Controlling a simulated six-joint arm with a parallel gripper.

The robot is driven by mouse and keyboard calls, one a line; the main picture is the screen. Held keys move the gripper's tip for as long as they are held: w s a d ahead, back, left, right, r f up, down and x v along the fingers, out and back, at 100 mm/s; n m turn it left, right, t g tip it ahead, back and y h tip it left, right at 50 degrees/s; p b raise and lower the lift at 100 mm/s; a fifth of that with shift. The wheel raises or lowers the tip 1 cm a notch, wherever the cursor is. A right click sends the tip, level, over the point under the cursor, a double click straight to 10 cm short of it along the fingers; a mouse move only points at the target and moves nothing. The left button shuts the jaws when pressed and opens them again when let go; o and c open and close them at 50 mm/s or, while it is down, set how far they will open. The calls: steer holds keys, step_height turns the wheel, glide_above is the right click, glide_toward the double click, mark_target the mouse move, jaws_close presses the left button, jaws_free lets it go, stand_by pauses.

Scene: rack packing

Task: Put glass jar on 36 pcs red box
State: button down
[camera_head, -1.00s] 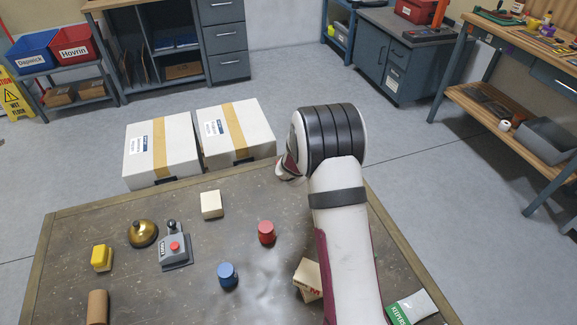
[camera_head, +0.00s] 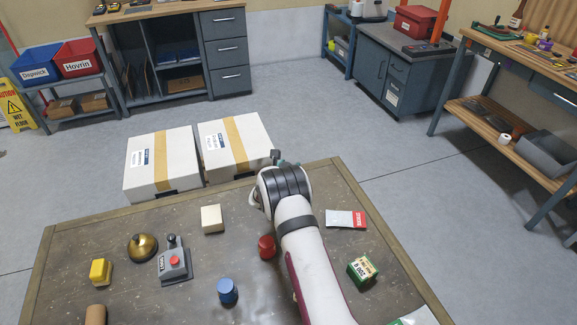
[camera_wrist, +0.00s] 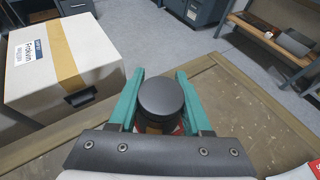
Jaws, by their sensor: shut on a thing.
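In the wrist view the glass jar (camera_wrist: 162,97) shows mostly as a round dark lid from above. The teal fingers of my gripper (camera_wrist: 161,110) are closed on its two sides. A little red and white shows below the lid; I cannot tell whether it is a label or a thing underneath. In the head view my gripper (camera_head: 278,158) is near the table's far edge, mostly hidden behind my wrist. I cannot make out a 36 pcs red box for certain; a red and white packet (camera_head: 346,218) lies flat to the right of my arm.
The table (camera_head: 325,178) also holds a red cylinder (camera_head: 267,247) close to my arm, a blue cylinder (camera_head: 228,291), a green box (camera_head: 362,270), a cream block (camera_head: 212,219), a brass bell (camera_head: 142,247) and a grey switch (camera_head: 173,262). Two cartons (camera_head: 236,146) stand beyond the far edge.

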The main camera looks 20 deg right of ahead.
steer(key=shift+f, duration=0.1)
steer(key=shift+c, duration=1.7)
jaws_free()
